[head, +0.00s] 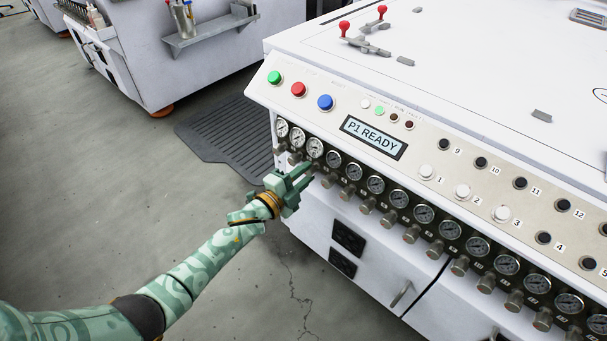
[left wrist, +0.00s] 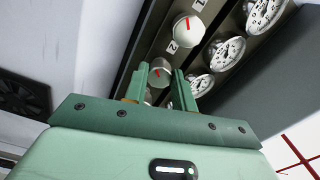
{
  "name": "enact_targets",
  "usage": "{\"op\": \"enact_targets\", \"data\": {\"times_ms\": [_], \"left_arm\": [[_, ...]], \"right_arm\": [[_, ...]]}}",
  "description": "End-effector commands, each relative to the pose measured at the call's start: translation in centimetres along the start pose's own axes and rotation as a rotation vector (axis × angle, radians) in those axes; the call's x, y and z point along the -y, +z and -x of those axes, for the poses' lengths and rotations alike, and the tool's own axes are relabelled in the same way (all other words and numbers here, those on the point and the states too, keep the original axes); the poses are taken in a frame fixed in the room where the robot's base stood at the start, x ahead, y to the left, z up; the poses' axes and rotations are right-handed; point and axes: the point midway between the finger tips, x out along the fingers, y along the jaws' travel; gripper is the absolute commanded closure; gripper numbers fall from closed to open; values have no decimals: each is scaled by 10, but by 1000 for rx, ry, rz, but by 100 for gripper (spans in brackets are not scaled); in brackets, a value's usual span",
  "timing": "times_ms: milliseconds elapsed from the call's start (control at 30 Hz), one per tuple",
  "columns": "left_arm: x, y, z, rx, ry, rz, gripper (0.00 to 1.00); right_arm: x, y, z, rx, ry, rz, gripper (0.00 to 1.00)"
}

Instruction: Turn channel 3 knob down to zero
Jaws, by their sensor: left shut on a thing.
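My left gripper (head: 303,176) reaches the left end of the machine's row of knobs in the head view. In the left wrist view its two fingers (left wrist: 161,75) are shut on a pale round knob (left wrist: 159,70) with a red mark, the third in the row; the fingers partly cover it. The knob beside it (left wrist: 188,27) also has a red mark and is free. Labels 1 and 2 show by the row. The third gauge (head: 315,148) sits just above the gripper; its needle is too small to read. My right gripper is not in view.
More gauges and knobs (head: 411,235) continue to the right along the machine's front edge. Green, red and blue buttons (head: 325,102) and a display (head: 374,137) reading "P1 READY" are on the panel above. A dark floor mat (head: 222,148) lies behind the gripper; the floor at left is clear.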

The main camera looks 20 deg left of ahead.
Motion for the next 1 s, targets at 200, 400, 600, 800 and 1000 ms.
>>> {"op": "enact_targets", "data": {"times_ms": [200,400,600,800,1000], "left_arm": [[-2,2,1,3,3,14,96],[-2,2,1,3,3,14,96],[-2,1,1,3,3,13,52],[-1,1,0,1,2,12,52],[1,5,6,1,2,11,52]], "right_arm": [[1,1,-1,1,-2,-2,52],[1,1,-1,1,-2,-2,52],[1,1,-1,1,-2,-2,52],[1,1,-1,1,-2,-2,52],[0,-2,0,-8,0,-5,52]]}}
